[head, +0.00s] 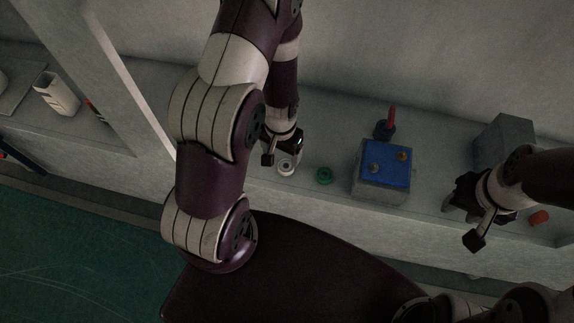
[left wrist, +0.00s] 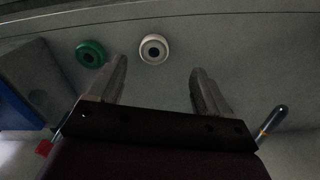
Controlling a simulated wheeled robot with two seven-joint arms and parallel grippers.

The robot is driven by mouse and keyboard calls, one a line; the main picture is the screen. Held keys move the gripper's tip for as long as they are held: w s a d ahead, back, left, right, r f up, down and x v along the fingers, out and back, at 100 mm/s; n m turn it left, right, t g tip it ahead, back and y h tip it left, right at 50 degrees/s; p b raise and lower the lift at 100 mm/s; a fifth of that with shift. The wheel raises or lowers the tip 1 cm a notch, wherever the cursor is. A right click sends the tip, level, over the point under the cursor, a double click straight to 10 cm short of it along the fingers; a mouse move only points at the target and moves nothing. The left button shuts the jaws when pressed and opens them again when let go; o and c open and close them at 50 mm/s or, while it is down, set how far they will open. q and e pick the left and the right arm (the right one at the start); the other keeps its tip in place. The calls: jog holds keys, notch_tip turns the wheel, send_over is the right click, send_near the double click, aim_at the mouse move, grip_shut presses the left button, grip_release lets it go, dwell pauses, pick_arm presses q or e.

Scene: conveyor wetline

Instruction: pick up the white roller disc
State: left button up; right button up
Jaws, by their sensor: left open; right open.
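The white roller disc (head: 286,167) lies on the grey bench, a ring with a dark centre hole. It also shows in the left wrist view (left wrist: 154,48), beyond the fingertips and between their lines. My left gripper (head: 283,150) is close behind the disc in the head view. In the left wrist view its two fingers (left wrist: 158,75) are spread apart with nothing between them. My right gripper (head: 462,205) is at the right near the bench's front edge, open, with no object seen in it.
A green disc (head: 324,175) lies just right of the white one. A blue-topped grey box (head: 382,172) stands further right, with a red-handled item (head: 387,124) behind it. A grey block (head: 503,139) and an orange piece (head: 540,217) are at the right. A white container (head: 57,93) stands far left.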

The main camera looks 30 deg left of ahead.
aim_at(285, 165)
pick_arm(q)
jog(key=f+b, duration=0.1)
jog(key=f, duration=0.1)
jog(key=f+b, duration=0.2)
jog(key=f, duration=0.1)
jog(key=f+b, duration=0.2)
jog(key=f, duration=0.1)
jog(key=shift+w+d, duration=0.25)
jog(key=shift+d, duration=0.15)
jog(key=shift+r, duration=0.1)
jog(key=c, duration=1.1)
pick_arm(e)
notch_tip(285, 165, down, 6)
jog(key=shift+w+f, duration=0.2)
